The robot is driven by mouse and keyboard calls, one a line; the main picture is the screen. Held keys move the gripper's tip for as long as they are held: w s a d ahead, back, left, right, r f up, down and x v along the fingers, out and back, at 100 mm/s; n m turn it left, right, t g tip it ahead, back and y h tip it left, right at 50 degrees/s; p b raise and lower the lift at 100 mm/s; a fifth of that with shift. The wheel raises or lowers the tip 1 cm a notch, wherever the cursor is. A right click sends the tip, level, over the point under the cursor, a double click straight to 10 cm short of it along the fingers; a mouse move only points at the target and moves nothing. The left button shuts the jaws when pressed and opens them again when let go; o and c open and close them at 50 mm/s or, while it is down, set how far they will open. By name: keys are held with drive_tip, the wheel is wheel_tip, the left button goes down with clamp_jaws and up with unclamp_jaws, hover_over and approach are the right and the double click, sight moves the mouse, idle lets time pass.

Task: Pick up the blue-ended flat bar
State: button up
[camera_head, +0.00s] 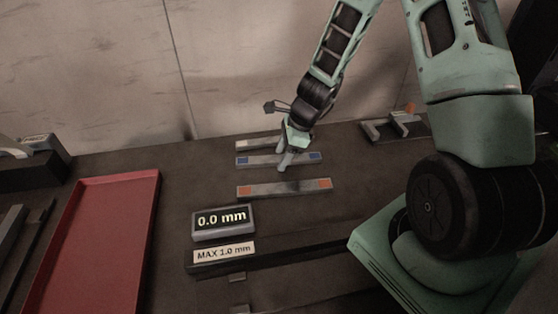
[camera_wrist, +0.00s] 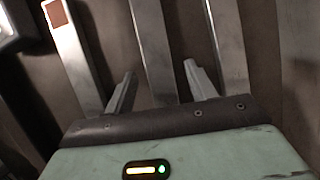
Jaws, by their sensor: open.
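The blue-ended flat bar (camera_head: 262,161) lies on the dark bench in the head view, a grey strip with a blue patch near each end. It is the middle of three parallel bars. My gripper (camera_head: 283,161) is over its middle, pointing down and covering part of it. In the wrist view, my gripper (camera_wrist: 160,70) is open, with one finger on each side of the middle bar (camera_wrist: 153,45). That bar's ends are out of the wrist view. I cannot tell whether the fingers touch it.
An orange-ended bar (camera_head: 285,188) lies in front, and a pale-ended bar (camera_head: 258,143) behind, both close by. A display reading 0.0 mm (camera_head: 222,222) and a MAX 1.0 mm label (camera_head: 224,252) stand nearer. A red tray (camera_head: 122,180) is at left; a grey clamp-like tool (camera_head: 396,126) at back right.

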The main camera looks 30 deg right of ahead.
clamp_jaws()
drive_tip(key=shift+r, duration=0.1)
